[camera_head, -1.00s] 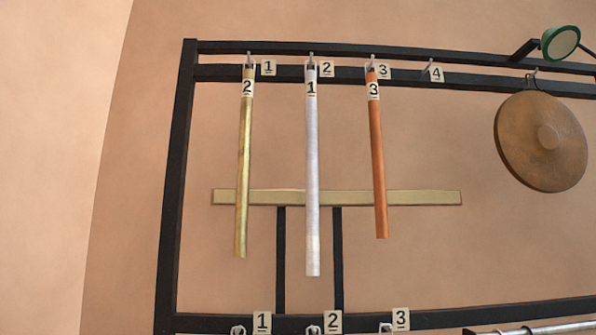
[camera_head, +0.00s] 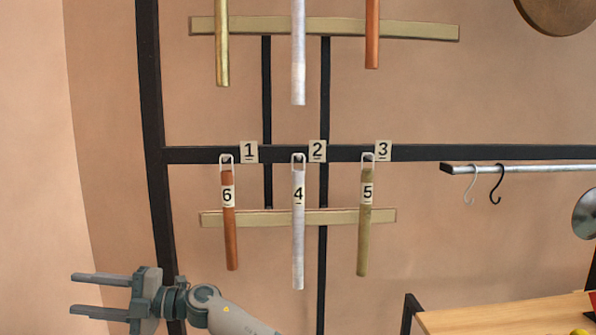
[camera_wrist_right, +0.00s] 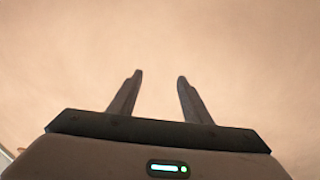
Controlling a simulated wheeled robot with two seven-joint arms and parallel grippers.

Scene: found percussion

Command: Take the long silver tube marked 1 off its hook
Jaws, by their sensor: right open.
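The lower part of the long silver tube (camera_head: 298,55) hangs at the top of the head view, between a brass tube (camera_head: 221,45) and a copper tube (camera_head: 372,35). Its upper end, label and hook are outside the frame now; a second ago its label read 1 and it hung at hook 2. My right gripper (camera_head: 75,293) is at the lower left of the head view, open and empty, fingers pointing left, well below the tube. The right wrist view shows the open fingers (camera_wrist_right: 158,85) with only plain wall before them. My left gripper is not in view.
Shorter tubes marked 6 (camera_head: 230,235), 4 (camera_head: 298,245) and 5 (camera_head: 363,235) hang from the lower black bar (camera_head: 450,152). A metal rail (camera_head: 540,168) with hooks and a wooden table (camera_head: 500,322) are at right. A black post (camera_head: 152,120) stands at left.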

